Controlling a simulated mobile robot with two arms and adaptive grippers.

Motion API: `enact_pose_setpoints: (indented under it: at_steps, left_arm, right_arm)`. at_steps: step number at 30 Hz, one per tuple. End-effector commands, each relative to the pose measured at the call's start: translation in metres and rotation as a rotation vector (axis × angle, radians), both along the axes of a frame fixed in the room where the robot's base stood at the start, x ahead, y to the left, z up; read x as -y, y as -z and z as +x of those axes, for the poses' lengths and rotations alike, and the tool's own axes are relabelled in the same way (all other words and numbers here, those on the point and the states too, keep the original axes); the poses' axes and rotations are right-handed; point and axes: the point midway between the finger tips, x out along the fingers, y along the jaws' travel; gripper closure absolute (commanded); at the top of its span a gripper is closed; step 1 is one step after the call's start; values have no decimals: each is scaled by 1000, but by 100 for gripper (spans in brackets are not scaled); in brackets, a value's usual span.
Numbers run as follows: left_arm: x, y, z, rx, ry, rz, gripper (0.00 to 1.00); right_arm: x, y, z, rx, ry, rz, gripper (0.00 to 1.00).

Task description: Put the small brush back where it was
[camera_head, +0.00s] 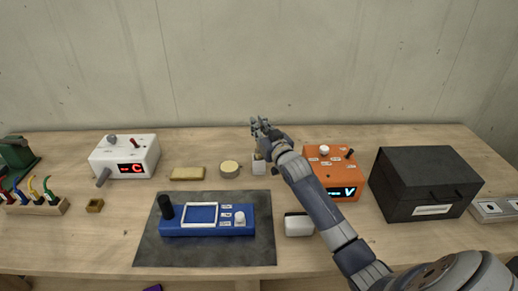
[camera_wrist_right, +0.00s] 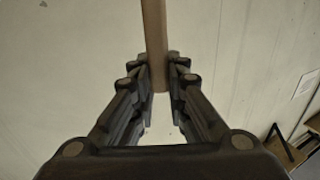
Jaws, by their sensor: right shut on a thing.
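My right gripper (camera_head: 262,130) is raised over the back middle of the table, in front of the wall. In the right wrist view its fingers (camera_wrist_right: 159,80) are shut on a plain brown stick (camera_wrist_right: 155,40), which looks like the handle of the small brush. The brush's head cannot be made out. A small pale grey block-shaped holder (camera_head: 259,167) stands on the table just below the gripper in the head view. Whether the brush touches the holder cannot be told. My left gripper is not in view.
A round tan tin (camera_head: 229,169) and a yellowish block (camera_head: 187,174) lie left of the holder. An orange meter (camera_head: 334,172) stands right, beside a black case (camera_head: 425,183). A blue device (camera_head: 207,220) sits on a dark mat (camera_head: 150,252). A white device (camera_head: 125,157) stands left.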

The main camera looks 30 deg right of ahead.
Motion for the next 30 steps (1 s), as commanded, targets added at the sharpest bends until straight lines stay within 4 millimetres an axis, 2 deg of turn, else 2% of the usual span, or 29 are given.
enact_pose_setpoints:
  at_steps: [5, 12, 25, 26, 27, 28, 30]
  left_arm:
    - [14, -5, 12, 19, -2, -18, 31]
    - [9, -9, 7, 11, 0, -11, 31]
    - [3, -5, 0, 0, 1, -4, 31]
    - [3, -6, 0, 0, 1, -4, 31]
    - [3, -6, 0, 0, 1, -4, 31]
    - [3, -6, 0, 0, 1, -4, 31]
    - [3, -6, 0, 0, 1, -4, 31]
  right_arm:
    - [-1, 17, 0, 0, -1, 1, 100]
    - [-1, 49, 0, -1, -1, 0, 100]
    - [-1, 57, 0, 2, -1, 0, 100]
    - [-1, 56, 0, 2, -1, 0, 80]
    - [-1, 55, 0, 2, -1, 0, 71]
    - [-1, 55, 0, 2, -1, 0, 66]
    - [-1, 55, 0, 2, -1, 0, 66]
